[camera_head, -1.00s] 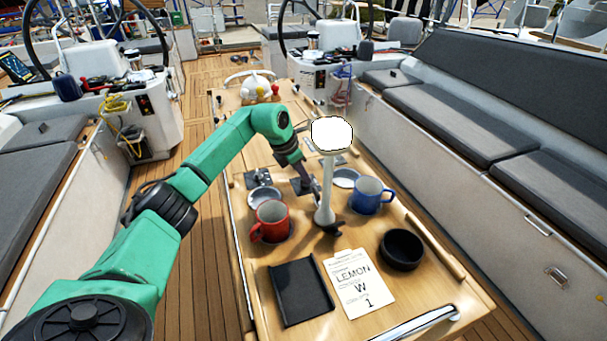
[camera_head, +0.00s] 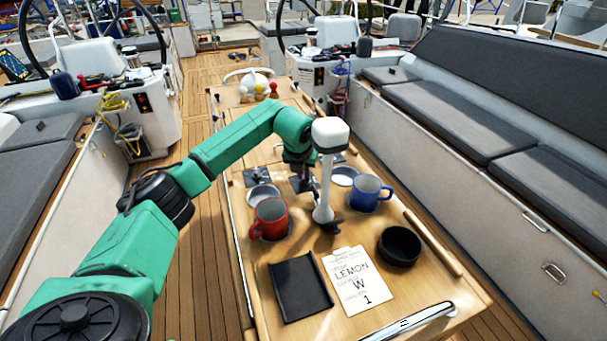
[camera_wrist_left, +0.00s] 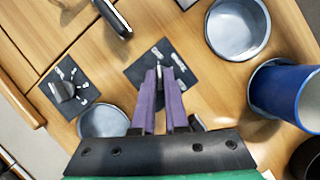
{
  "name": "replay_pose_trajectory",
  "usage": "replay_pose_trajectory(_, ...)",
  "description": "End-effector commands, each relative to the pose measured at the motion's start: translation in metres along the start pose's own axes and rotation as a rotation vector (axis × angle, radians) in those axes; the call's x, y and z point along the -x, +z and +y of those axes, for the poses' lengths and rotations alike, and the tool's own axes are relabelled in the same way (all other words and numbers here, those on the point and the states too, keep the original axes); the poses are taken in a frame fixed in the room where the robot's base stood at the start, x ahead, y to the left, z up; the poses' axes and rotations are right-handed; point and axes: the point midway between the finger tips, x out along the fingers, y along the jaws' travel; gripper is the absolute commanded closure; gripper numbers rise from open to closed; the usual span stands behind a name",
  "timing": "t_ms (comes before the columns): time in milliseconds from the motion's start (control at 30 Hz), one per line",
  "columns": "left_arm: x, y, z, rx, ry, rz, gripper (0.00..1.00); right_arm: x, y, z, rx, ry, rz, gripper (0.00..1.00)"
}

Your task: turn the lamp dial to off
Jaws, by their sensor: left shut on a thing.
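The lamp (camera_head: 331,135) stands on the wooden table with a white head on a pale post, and its head is unlit. A dark dial plate (camera_head: 301,186) with pale marks lies behind and left of the post. It also shows in the wrist view (camera_wrist_left: 183,67). My left gripper (camera_wrist_left: 160,76) is over this plate, its purple fingers shut on the small dial. The fingers hide most of the dial, so its exact angle cannot be told. In the head view the lamp and arm partly hide the gripper. My right gripper is not in view.
A second dial plate (camera_head: 257,177) lies to the left. A red mug (camera_head: 270,219), a blue mug (camera_head: 368,193), metal dishes (camera_head: 262,196), a black bowl (camera_head: 398,246), a black tray (camera_head: 299,287) and a paper note (camera_head: 357,281) surround the lamp on the table.

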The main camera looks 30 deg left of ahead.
Motion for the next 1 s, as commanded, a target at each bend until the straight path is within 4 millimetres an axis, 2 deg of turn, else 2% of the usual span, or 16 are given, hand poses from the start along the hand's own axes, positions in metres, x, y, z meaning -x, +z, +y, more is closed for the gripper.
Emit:
replay_pose_trajectory(200, 0.0017, 0.0022, -0.0008, 0.058, 0.021, -0.006, 1.0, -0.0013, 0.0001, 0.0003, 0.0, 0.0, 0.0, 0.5)
replay_pose_trajectory(667, 0.002, 0.0026, -0.0004, 0.073, 0.027, -0.006, 1.0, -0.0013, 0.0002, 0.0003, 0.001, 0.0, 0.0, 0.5)
replay_pose_trajectory(700, 0.002, 0.0026, -0.0004, 0.073, 0.027, -0.006, 0.81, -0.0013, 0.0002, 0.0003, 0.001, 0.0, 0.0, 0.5)
replay_pose_trajectory(767, 0.0019, 0.0024, -0.0004, 0.073, 0.027, -0.006, 0.59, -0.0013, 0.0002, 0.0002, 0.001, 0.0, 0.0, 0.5)
replay_pose_trajectory(1000, 0.0009, 0.0011, -0.0006, 0.071, 0.028, -0.003, 0.59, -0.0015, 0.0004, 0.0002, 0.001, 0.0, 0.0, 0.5)
